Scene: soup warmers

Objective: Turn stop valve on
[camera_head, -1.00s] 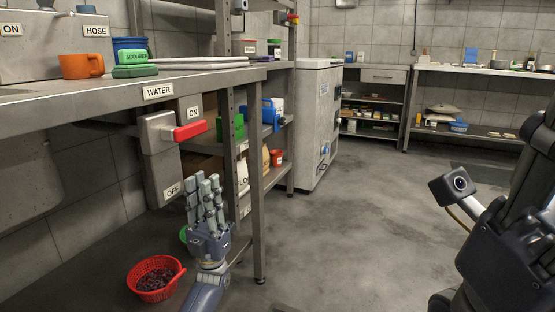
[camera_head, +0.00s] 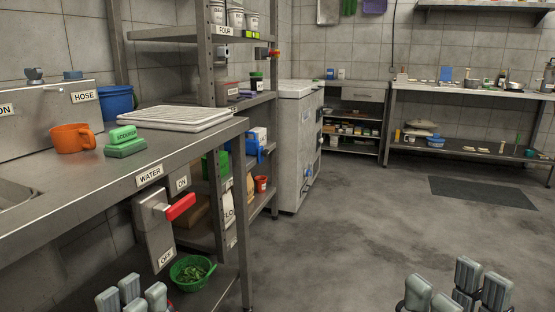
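The stop valve is a grey box (camera_head: 155,228) under the counter edge, with a red lever handle (camera_head: 180,206). The handle points right and slightly upward. An ON label (camera_head: 182,182) is above it and an OFF label (camera_head: 166,258) is low on the box. A WATER label (camera_head: 150,176) is on the counter edge. My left gripper (camera_head: 132,294) is at the bottom left, below and apart from the valve, with fingers upright and spread and nothing between them. My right gripper (camera_head: 458,288) is at the bottom right, far from the valve, fingers apart and empty. Both palms are out of frame.
The counter holds an orange mug (camera_head: 72,137), a green scourer (camera_head: 124,141) and white trays (camera_head: 183,118). A green basket (camera_head: 192,272) sits below near the valve. A metal shelf rack (camera_head: 217,150) stands just right of it. The floor (camera_head: 345,225) at centre is clear.

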